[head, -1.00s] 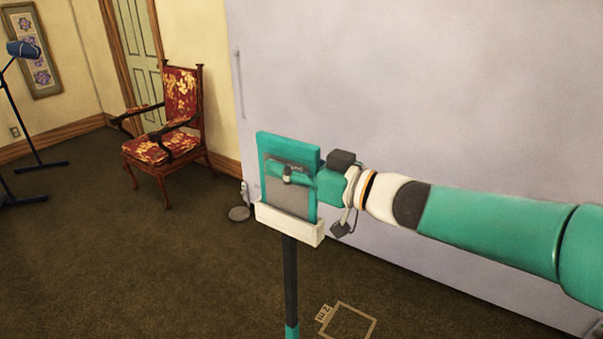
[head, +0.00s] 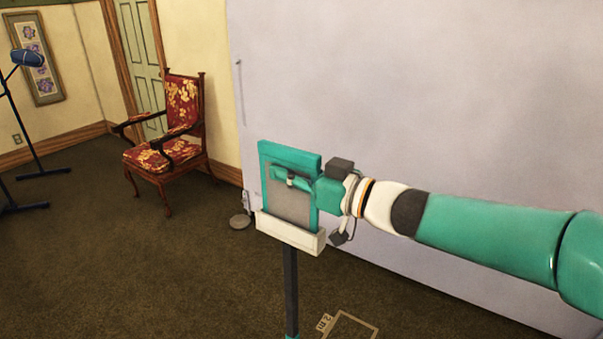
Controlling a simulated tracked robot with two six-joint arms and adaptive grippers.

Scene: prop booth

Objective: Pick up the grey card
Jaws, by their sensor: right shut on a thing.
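The grey card (head: 288,208) stands upright against a teal board (head: 290,152) on a stand, with its lower edge at a white ledge (head: 290,235). My right gripper (head: 291,182) reaches in from the right and is shut on the upper part of the card. Its fingers hide some of the card there. The card is still in front of the board, close to the ledge; I cannot tell whether it touches the ledge. My left gripper is not in view.
The stand has a dark post (head: 291,290). A large pale wall panel (head: 420,90) is behind my right arm. A red floral armchair (head: 165,140) and a blue-headed stand (head: 27,58) are at the left. The brown carpet (head: 150,270) is clear at the lower left.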

